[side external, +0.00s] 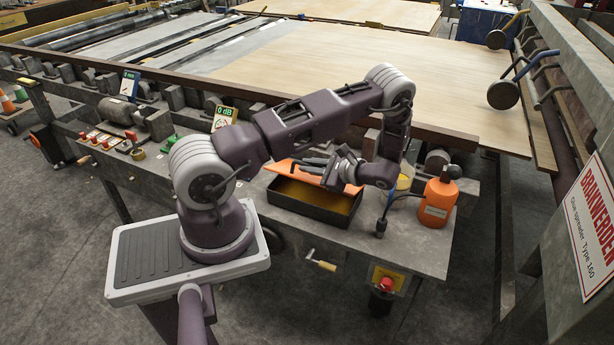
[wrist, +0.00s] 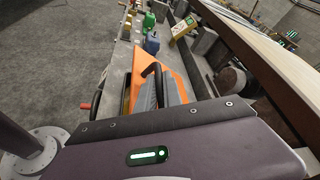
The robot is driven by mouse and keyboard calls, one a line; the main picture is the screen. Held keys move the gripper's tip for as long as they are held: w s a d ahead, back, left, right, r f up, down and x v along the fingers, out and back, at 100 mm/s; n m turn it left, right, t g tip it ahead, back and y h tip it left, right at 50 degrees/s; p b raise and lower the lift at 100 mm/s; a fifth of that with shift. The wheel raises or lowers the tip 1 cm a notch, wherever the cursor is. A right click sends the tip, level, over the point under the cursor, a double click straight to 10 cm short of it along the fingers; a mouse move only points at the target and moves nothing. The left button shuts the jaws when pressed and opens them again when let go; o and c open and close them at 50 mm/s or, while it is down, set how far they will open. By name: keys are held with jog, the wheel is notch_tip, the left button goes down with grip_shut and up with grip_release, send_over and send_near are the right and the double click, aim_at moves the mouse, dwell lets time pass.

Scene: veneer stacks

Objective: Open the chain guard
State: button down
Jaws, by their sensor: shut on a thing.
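The chain guard appears to be the orange lid (side external: 283,167) over a dark open-topped box (side external: 304,212) on the grey bench. The lid stands tilted up at the back, and the yellowish inside of the box shows below it. In the wrist view the orange lid (wrist: 178,78) has a dark bar handle (wrist: 152,70). My gripper (side external: 318,166) is over the lid, shut on this handle; its grey fingers (wrist: 160,92) show beside it. My gripper and wrist hide part of the lid and its right end.
An orange bottle (side external: 438,200) and a yellow tub (side external: 404,180) stand right of the box. A dark rail (side external: 440,136) runs along the back. A red emergency button (side external: 384,285) sits below the bench front.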

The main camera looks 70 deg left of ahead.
jog(key=w+a+r+m+g+h, duration=0.2)
jog(key=w+a+r+m+h, duration=0.1)
jog(key=w+a+r+m, duration=0.2)
jog(key=shift+w+a+m+g, duration=0.3)
jog(key=shift+w+a+m, duration=0.1)
jog(key=shift+w+a, duration=1.05)
jog(key=c, duration=1.8)
grip_release()
jog(key=shift+o, duration=0.2)
jog(key=shift+r, duration=0.1)
